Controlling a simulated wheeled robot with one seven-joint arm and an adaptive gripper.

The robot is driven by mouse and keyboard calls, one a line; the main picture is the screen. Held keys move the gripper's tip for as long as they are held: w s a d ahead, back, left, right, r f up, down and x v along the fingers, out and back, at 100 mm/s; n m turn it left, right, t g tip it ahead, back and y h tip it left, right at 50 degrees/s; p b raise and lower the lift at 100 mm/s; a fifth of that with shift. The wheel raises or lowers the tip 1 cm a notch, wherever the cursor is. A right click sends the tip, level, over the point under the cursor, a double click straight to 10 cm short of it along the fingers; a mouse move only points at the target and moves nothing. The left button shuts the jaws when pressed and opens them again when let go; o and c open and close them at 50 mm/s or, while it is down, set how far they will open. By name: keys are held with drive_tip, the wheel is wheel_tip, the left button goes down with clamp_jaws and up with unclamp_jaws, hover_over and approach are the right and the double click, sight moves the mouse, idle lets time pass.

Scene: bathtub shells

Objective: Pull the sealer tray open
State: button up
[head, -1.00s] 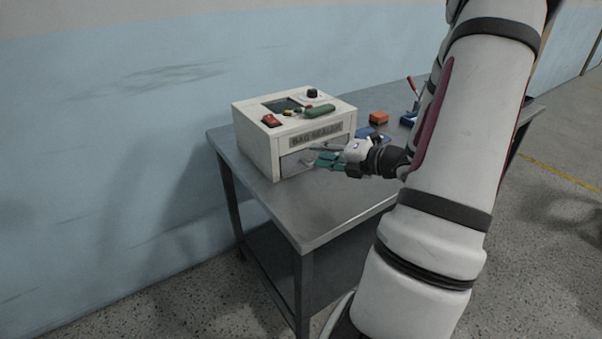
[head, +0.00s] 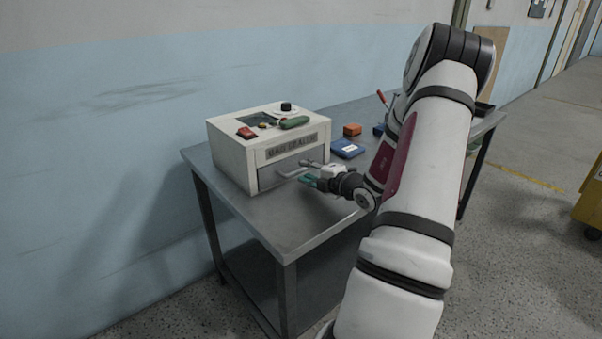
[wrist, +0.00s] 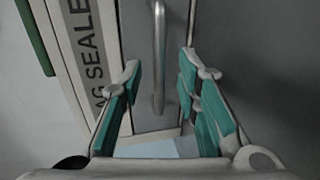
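The bag sealer (head: 230,155) is a cream box with a "BAG SEALER" label, standing on the metal table. Its grey tray front (wrist: 140,65) is below the label and carries a bent metal handle (wrist: 158,60), which also shows in the head view (head: 289,173). My gripper (head: 309,173), with green finger pads, is at the sealer's front beside the handle. In the wrist view my gripper (wrist: 160,78) is open, with the handle lying between the fingers and a gap on both sides. The tray looks about flush; I cannot tell whether it is slightly out.
On the table (head: 290,228), a blue box (head: 347,149) and an orange block (head: 352,130) lie right of the sealer. A green roll (head: 295,122) lies on its top. The table's front corner is bare. A yellow cart (head: 590,205) stands at the far right.

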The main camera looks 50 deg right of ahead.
drive_tip(key=shift+x, duration=1.45)
clamp_jaws()
drive_tip(key=f+p+v, duration=0.1)
drive_tip(key=p+v, duration=0.1)
drive_tip(key=v, duration=0.4)
drive_tip(key=f+p+v, duration=0.1)
drive_tip(key=p+v, duration=0.2)
drive_tip(key=v, duration=0.3)
drive_tip(key=f+p+v, duration=0.1)
drive_tip(key=p+v, duration=0.1)
drive_tip(key=v, duration=0.3)
drive_tip(key=shift+s+a+f, duration=0.2)
drive_tip(key=shift+s, duration=0.55)
unclamp_jaws()
